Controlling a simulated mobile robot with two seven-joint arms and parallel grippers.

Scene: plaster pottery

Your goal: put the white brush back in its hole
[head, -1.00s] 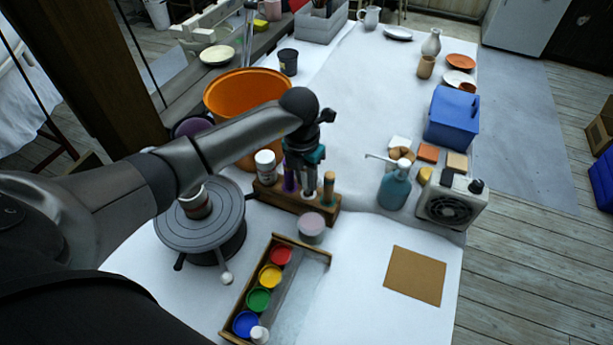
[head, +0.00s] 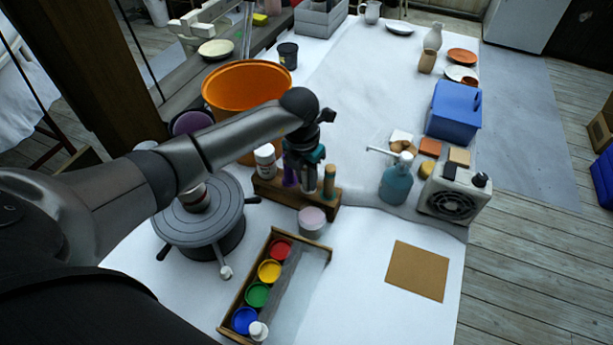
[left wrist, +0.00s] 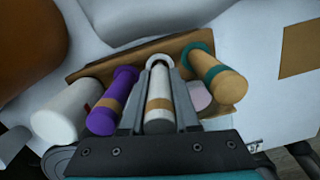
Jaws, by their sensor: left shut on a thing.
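The white brush (left wrist: 158,100), with a tan band, is between the fingers of my left gripper (left wrist: 160,112). In the left wrist view it stands in line with the wooden rack (left wrist: 88,70), between a purple brush (left wrist: 112,100) and a tan brush with a teal collar (left wrist: 218,78). In the head view my left gripper (head: 307,186) is low over the rack (head: 290,198), between the purple brush (head: 289,176) and the tan one (head: 329,180). The gripper mostly hides the white brush there. The brush's lower end and its hole are hidden, so I cannot tell how deep it sits. My right gripper is out of view.
A paint tray (head: 263,247) lies nearer, a banding wheel (head: 197,218) to the left, an orange bucket (head: 226,105) behind. A blue bottle (head: 396,182) stands to the right.

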